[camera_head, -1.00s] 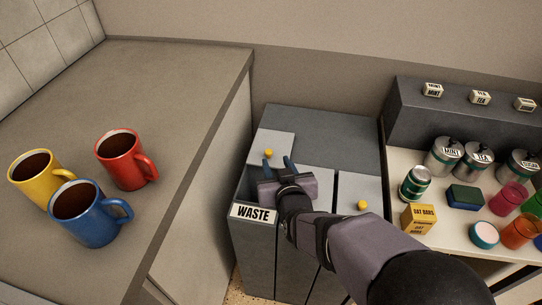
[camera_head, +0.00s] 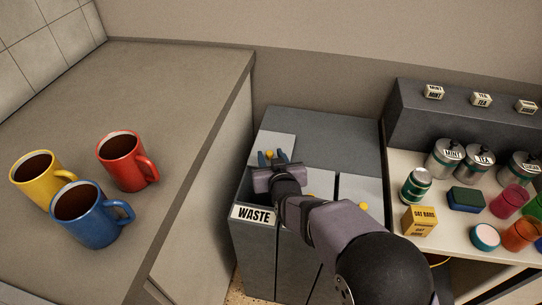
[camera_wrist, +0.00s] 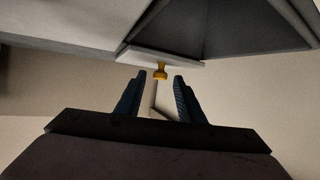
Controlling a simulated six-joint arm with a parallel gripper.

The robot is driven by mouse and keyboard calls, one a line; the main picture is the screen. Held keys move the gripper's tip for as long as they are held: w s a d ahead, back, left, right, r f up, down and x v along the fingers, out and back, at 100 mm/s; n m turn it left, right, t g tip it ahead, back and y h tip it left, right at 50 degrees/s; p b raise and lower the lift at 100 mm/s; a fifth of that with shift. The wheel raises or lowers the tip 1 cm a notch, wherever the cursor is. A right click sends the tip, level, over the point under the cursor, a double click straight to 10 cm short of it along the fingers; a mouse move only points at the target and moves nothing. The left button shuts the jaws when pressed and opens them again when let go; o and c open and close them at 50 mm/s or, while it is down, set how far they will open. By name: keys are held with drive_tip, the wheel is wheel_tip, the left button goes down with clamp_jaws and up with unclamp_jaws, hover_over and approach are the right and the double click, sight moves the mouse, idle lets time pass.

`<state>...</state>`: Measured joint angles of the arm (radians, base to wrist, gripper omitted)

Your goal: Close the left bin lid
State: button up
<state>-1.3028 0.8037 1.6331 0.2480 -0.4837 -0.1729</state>
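The left bin (camera_head: 252,245) carries a WASTE label, and a dark opening shows at its top behind the label. Its light grey lid (camera_head: 272,143) stands at the back of that opening, open. The lid's yellow knob (camera_head: 269,153) is partly hidden by my gripper (camera_head: 273,157) in the head view. In the wrist view the knob (camera_wrist: 160,71) sits between the fingertips of my gripper (camera_wrist: 161,76) or just beyond them. A gap shows on each side of the knob. The fingers are open and hold nothing.
Another bin lid with a yellow knob (camera_head: 363,206) lies to the right. A counter (camera_head: 190,80) with red (camera_head: 122,160), yellow (camera_head: 38,176) and blue (camera_head: 88,212) mugs rises at the left. A shelf with canisters (camera_head: 444,157), cups and boxes is at the right.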

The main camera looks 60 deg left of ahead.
drive_tip(key=shift+w+a+f, duration=0.1)
drive_tip(key=shift+a, duration=0.05)
clamp_jaws()
drive_tip(key=s+d+p, duration=0.1)
drive_tip(key=s+d, duration=0.8)
drive_tip(key=shift+s+d, duration=0.1)
drive_tip(key=shift+s, duration=0.1)
drive_tip(key=shift+f, duration=0.1)
drive_tip(key=shift+c, duration=0.4)
unclamp_jaws()
drive_tip(key=shift+s, duration=0.1)
drive_tip(key=shift+o, duration=0.4)
drive_tip(key=shift+d, duration=0.15)
